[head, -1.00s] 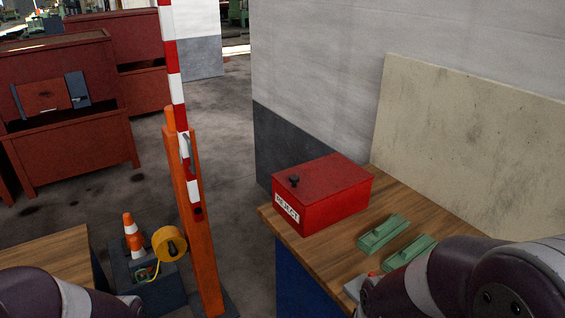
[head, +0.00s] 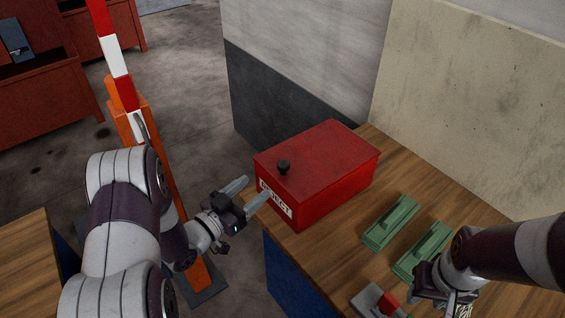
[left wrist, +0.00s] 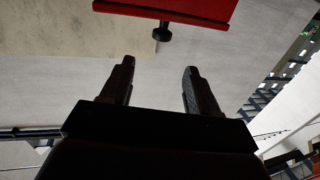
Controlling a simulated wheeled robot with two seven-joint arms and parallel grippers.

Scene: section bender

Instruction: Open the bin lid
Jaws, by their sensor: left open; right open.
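A red bin (head: 335,190) with a "REJECT" label stands on the wooden bench. Its red lid (head: 325,152) is shut, with a black knob (head: 283,167) near the front left edge. In the left wrist view the lid (left wrist: 180,10) and knob (left wrist: 162,32) show at the top. My left gripper (head: 256,191) is open and empty, left of the bin near the label; its fingers also show in the left wrist view (left wrist: 158,78), apart from the knob. My right gripper (head: 455,300) is at the lower right over the bench; its fingertips are hard to make out.
Green blocks (head: 391,222) (head: 424,250) lie on the wooden bench (head: 325,250) right of the bin. A grey piece with a red part (head: 388,300) is at the front. An orange post (head: 130,120) with a red-white pole stands left. A board (head: 470,100) rises behind.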

